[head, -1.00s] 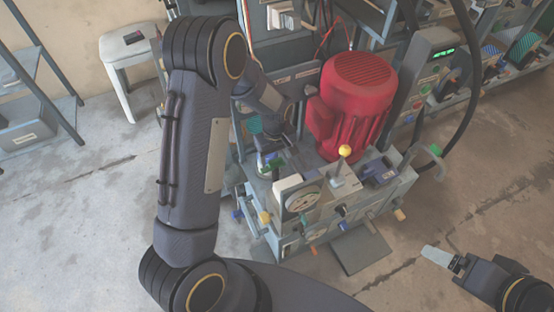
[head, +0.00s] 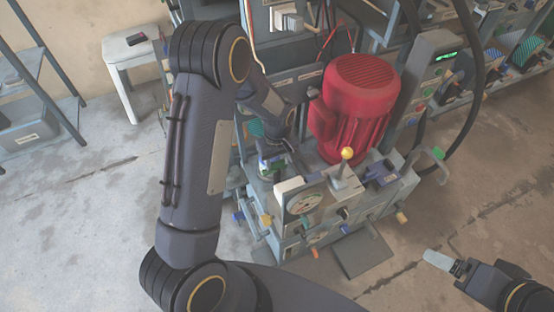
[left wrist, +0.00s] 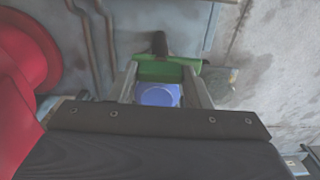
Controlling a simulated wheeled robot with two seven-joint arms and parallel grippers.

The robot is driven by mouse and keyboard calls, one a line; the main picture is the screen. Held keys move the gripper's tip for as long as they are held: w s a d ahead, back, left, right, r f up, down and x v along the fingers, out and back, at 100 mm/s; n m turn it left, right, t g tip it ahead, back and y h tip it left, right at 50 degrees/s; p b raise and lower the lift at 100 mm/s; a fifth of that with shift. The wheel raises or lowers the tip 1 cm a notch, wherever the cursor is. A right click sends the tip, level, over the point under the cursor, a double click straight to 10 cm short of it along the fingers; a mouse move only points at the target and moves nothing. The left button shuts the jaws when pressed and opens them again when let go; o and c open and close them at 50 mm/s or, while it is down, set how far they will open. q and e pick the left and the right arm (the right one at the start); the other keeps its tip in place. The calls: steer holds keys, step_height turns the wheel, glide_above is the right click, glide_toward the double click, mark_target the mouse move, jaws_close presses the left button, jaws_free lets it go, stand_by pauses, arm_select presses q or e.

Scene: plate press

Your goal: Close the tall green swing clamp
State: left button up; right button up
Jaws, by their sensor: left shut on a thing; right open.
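The green swing clamp (head: 268,167) stands at the left rear of the press, partly hidden by my left arm. In the left wrist view its green part (left wrist: 170,71) lies across between the two grey fingers, with a dark knob behind it and a blue part (left wrist: 158,95) in front. My left gripper (left wrist: 163,76) is shut on the clamp; in the head view this gripper (head: 286,158) is mostly hidden by its own wrist. My right gripper (head: 438,261) is open and empty, apart from the press at the lower right.
The red motor (head: 352,105) stands close to the right of my left gripper. A yellow-knobbed lever (head: 346,154) and a round gauge (head: 303,202) are at the front of the press. The floor around my right gripper is clear.

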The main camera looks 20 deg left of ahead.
arm_select(q)
steer(key=m, duration=0.4)
steer(key=shift+m, duration=0.3)
steer(key=m, duration=0.4)
steer(key=shift+m+p, duration=0.3)
steer(key=shift+p, duration=0.05)
steer(key=m, duration=0.4)
steer(key=shift+m+p, duration=0.45)
steer(key=shift+m, duration=1.75)
steer(key=o, duration=1)
